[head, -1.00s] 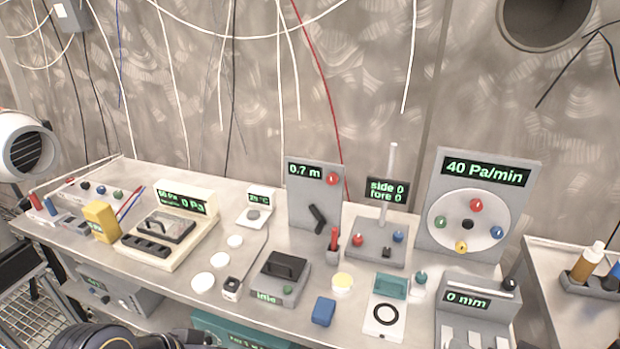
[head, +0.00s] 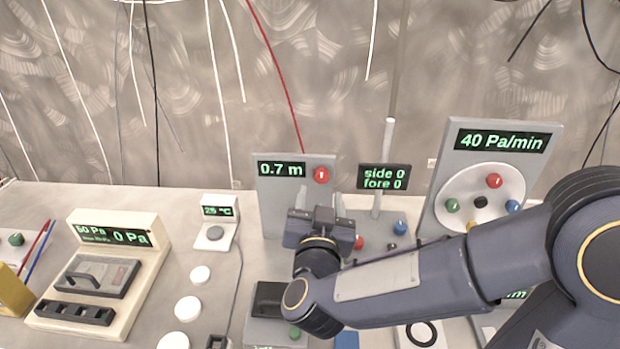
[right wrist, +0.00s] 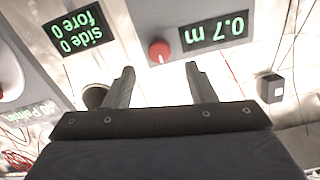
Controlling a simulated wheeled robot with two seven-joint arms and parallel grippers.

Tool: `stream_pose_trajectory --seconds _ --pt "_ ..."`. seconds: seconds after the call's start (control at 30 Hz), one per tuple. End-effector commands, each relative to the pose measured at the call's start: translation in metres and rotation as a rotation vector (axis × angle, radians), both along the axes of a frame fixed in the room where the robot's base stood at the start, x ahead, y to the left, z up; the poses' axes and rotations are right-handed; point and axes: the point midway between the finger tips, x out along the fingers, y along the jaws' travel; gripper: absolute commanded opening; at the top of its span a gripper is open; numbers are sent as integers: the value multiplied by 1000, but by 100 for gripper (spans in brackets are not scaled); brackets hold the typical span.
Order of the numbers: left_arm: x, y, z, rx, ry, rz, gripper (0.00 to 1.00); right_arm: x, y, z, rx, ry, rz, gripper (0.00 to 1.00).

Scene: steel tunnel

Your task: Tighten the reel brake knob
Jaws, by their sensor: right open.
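A grey upright panel (head: 270,205) stands at the back of the bench with a green "0.7 m" readout. A round red knob (head: 321,175) is at the panel's upper right, beside the readout. My right gripper (head: 319,200) is in front of the panel, just below the red knob in the head view. In the right wrist view the two fingers stand apart with nothing between them, and the red knob (right wrist: 160,52) shows just beyond the tips, between their lines. The gripper hides the panel's lower part. My left gripper is not in view.
A "side 0 fore 0" display (head: 384,178) on a post stands to the panel's right. Further right is a "40 Pa/min" board (head: 445,165) with coloured knobs. My right arm crosses the bench's right front. White discs (head: 187,309) lie to the left.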

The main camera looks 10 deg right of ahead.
Motion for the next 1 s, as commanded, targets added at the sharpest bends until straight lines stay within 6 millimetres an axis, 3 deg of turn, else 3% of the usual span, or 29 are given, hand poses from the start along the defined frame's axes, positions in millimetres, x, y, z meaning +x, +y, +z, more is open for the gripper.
stream_pose_trajectory --seconds 0.3,0.7,1.0 --pt "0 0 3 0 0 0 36 47 -14 0 0 1 -2 50" --pt "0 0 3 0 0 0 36 57 -17 0 1 0 1 50" --pt "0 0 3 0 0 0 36 56 -17 0 1 0 1 12"
